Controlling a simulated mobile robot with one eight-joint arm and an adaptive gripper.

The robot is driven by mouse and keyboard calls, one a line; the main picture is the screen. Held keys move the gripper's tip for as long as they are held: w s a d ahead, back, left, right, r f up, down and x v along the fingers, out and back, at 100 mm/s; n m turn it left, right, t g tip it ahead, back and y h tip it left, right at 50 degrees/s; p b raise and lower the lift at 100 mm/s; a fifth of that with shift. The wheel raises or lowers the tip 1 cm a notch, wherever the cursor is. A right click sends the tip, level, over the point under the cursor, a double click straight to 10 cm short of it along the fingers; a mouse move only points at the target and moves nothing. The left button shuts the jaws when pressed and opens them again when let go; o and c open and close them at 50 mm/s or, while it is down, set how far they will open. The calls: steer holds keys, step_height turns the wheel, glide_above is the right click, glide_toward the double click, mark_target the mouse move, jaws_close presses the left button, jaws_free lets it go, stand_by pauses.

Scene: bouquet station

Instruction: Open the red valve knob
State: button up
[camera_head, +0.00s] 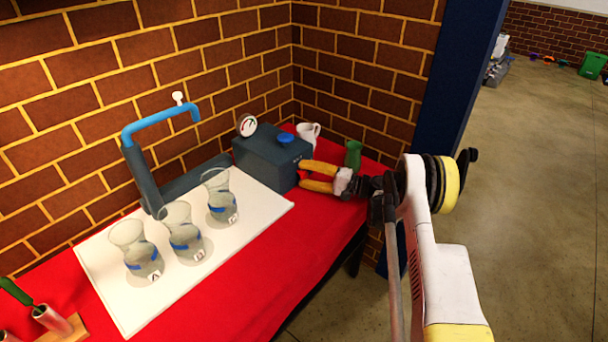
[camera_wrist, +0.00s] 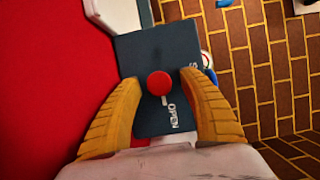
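The red valve knob (camera_wrist: 159,83) shows in the wrist view on a face of the dark grey-blue box (camera_wrist: 140,52). A small white mark shows just below the knob, the word OPEN is printed beneath it, and a partly covered label starting with S is at the right. My gripper (camera_wrist: 161,76) is open, one yellow finger on each side of the knob with gaps between; I cannot tell how far it is from the face.
The box carries a blue knob (camera_head: 286,138) and a gauge (camera_head: 247,125). A white pitcher (camera_head: 309,132) and a green one (camera_head: 353,154) stand behind my gripper. Glass vases (camera_head: 185,235) stand on a white board (camera_head: 262,210) under a blue pipe (camera_head: 160,121). Brick walls close the corner.

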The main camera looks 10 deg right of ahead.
steer(key=v, duration=1.2)
steer(key=shift+d, duration=0.1)
steer(key=s+a+r+g+h, duration=0.1)
steer(key=s+a+r+h, duration=0.1)
steer(key=a+r, duration=0.3)
steer(key=s+a+r+n+g+h, duration=0.1)
steer(key=s+a+r+h, duration=0.2)
steer(key=r, duration=0.3)
steer(key=s+a+r+g+h, duration=0.1)
steer(key=s+a+r+h, duration=0.1)
steer(key=a+r, duration=0.3)
steer(key=s+d+r+n+h, duration=0.1)
steer(key=s+h, duration=0.3)
steer(key=s, duration=1)
steer(key=s+d+r+n+h, duration=0.1)
steer(key=s+n+h, duration=0.3)
steer(key=s, duration=1.1)
steer(key=shift+d+r+t, duration=0.2)
steer(key=shift+d+t, duration=0.1)
